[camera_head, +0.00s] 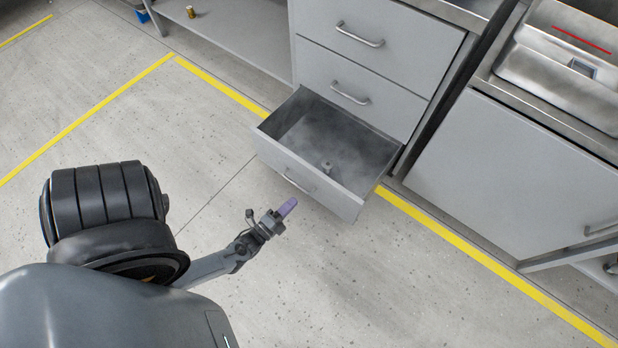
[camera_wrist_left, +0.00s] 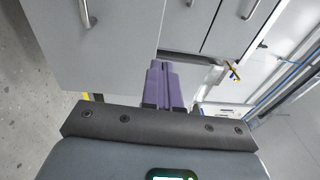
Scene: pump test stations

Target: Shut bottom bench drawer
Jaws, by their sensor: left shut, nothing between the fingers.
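The bottom bench drawer (camera_head: 306,181) is pulled out from the grey bench cabinet in the head view. My left gripper (camera_head: 288,207) is shut and empty, with purple fingertips. In the head view it appears just below the drawer front, near the handle. In the left wrist view my left gripper (camera_wrist_left: 161,82) points toward a grey panel, likely the drawer front (camera_wrist_left: 110,50); contact cannot be told. My right gripper is not in view.
The two drawers above (camera_head: 375,45) are shut. A grey cabinet (camera_head: 510,175) with a metal sink-like unit (camera_head: 560,60) stands on the right. A low shelf (camera_head: 235,35) is at the back left. Yellow floor lines (camera_head: 90,115) cross open floor.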

